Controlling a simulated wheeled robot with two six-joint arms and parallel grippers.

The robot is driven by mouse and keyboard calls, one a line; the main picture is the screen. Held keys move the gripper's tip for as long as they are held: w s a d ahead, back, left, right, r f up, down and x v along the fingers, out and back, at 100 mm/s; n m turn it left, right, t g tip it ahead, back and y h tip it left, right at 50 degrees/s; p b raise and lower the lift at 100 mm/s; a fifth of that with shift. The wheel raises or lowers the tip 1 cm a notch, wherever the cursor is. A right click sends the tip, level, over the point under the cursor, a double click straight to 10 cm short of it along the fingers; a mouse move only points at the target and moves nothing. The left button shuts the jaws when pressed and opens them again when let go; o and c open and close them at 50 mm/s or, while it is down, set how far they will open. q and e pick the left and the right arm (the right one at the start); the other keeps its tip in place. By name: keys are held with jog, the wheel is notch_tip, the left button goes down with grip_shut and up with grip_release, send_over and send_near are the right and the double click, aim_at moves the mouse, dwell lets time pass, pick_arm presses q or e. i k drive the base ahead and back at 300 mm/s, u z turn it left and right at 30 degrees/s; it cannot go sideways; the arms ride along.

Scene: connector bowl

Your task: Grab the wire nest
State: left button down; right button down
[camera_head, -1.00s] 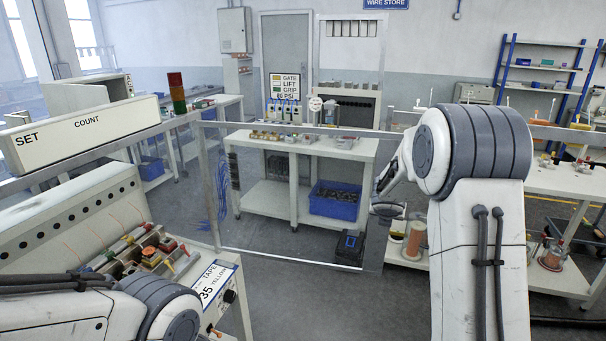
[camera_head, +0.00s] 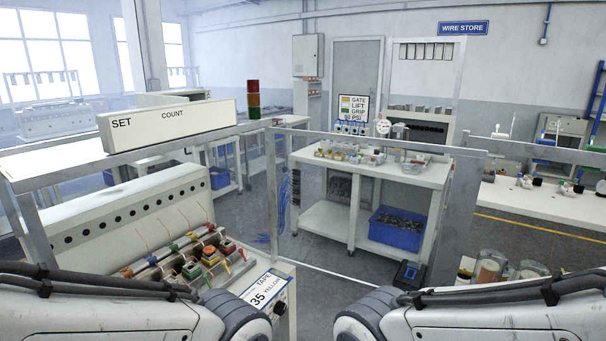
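I cannot single out a wire nest for certain. A bunch of loose blue wires (camera_head: 284,205) hangs at the left end of the white bench (camera_head: 384,168), behind the clear gate panel. A blue bin (camera_head: 396,236) on the bench's lower shelf holds a dark, jumbled mass too small to make out. My two arms come in low from the left and right bottom corners, with their rounded joints near the bottom middle. Neither gripper shows.
A machine with a slanted front and coloured connectors (camera_head: 208,255) stands at left, under a SET COUNT beam (camera_head: 170,124). The clear gate panel (camera_head: 330,225) crosses the middle. A dark blue box (camera_head: 409,274) sits on the floor. Copper spools (camera_head: 490,268) stand at lower right.

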aim_at(210, 250)
jog(key=u, duration=0.9)
jog(key=k, duration=0.9)
jog(key=z, duration=1.45)
jog(key=i, duration=1.6)
jog(key=u, duration=0.75)
jog(key=i, duration=0.8)
jog(key=u, duration=0.85)
